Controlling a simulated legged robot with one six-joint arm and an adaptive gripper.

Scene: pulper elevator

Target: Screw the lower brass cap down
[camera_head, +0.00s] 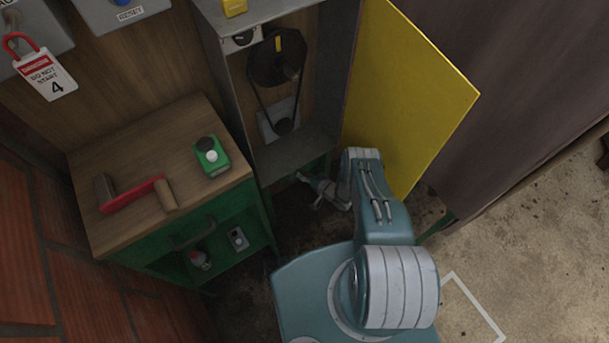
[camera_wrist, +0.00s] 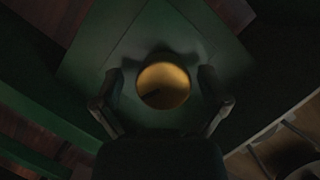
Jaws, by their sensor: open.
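The lower brass cap (camera_wrist: 163,86) shows in the wrist view as a round, gold-coloured disc on a dark green surface. My gripper (camera_wrist: 162,98) has its two fingers apart, one on each side of the cap, with gaps between them and the cap. Whether the fingertips are level with the cap cannot be told. In the head view my gripper (camera_head: 318,190) is low down, below the open grey cabinet, partly hidden by my arm. The brass cap is not visible in the head view.
The grey cabinet (camera_head: 290,152) holds a belt and pulleys, and its yellow door (camera_head: 405,90) stands open beside my arm. Open floor lies at right.

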